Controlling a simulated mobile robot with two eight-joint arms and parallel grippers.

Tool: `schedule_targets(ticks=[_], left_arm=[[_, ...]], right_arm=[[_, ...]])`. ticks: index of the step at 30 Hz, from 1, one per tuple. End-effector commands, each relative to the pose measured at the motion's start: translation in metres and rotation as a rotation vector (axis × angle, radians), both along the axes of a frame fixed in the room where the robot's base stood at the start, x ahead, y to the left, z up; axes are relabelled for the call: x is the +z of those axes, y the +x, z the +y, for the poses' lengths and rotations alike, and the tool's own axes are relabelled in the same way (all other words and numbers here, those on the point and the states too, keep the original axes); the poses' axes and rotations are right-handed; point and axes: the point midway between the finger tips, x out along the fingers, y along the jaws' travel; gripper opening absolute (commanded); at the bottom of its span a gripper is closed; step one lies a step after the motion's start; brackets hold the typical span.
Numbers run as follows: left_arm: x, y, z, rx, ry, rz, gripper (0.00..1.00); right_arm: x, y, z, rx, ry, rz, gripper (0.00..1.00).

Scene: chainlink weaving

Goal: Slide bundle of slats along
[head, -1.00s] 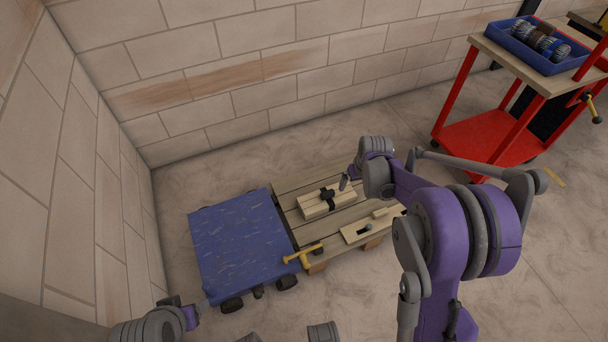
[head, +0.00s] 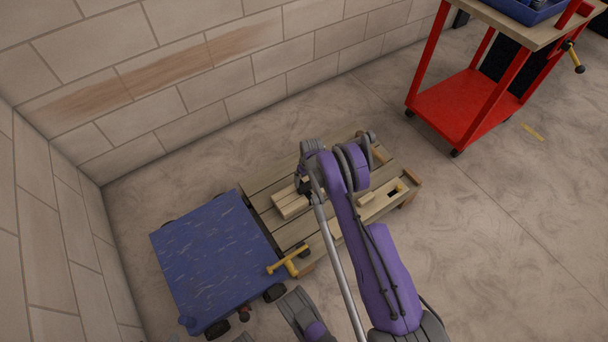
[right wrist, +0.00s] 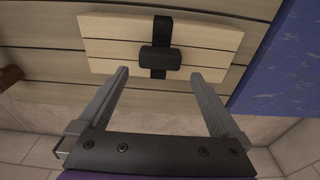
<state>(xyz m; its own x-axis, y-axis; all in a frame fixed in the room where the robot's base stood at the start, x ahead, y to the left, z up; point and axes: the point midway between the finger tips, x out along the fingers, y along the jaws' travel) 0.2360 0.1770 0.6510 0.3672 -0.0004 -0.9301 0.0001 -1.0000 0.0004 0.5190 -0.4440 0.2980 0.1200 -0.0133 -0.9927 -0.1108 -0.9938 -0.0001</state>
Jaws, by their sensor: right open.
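The bundle of slats (head: 292,207) is pale wood with a black strap around its middle. It lies on the slatted wooden platform (head: 262,197), partly hidden behind my right arm in the head view. It shows well in the right wrist view (right wrist: 112,42), with the strap's dark block facing me. My right gripper (right wrist: 158,73) is open and empty. Its two fingertips are apart at the bundle's near long edge, one on each side of the strap; whether they touch the wood I cannot tell.
A blue-topped low cart (head: 215,262) stands against the platform's left side, with a yellow T-handle (head: 288,262) at the joint. A pale board with a dark slot (head: 385,200) lies at the platform's right. A red trolley (head: 462,105) stands back right. Open floor lies between.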

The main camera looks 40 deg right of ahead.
Motion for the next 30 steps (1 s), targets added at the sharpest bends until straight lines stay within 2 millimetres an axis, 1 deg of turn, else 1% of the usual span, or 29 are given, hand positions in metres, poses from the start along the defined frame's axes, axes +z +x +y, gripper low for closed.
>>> schedule_targets(ticks=[1,6,12,17,25,29,30], left_arm=[[-0.004,0.001,0.0,0.0,0.0,0.0,0.67],[-0.01,0.002,0.0,0.0,0.0,0.0,0.67],[-0.014,0.003,0.0,0.0,0.0,-0.001,0.67],[-0.015,0.003,0.0,0.0,0.0,-0.001,0.67],[-0.015,0.003,0.0,0.0,0.0,-0.001,0.67],[-0.015,0.003,0.0,0.0,0.0,-0.001,0.67],[-0.015,0.003,0.0,0.0,0.0,-0.001,0.67]], right_arm=[[-0.012,0.002,0.0,0.001,0.0,0.0,1.0],[-0.042,0.006,-0.001,0.001,0.0,-0.001,1.0],[-0.066,0.009,-0.001,0.001,0.0,-0.001,1.0],[-0.074,0.009,-0.001,0.0,0.0,-0.001,1.0],[-0.075,0.009,-0.001,0.0,0.0,0.0,1.0],[-0.075,0.009,-0.001,0.0,0.0,0.0,0.77],[-0.075,0.009,-0.001,0.0,0.0,0.0,0.69]])
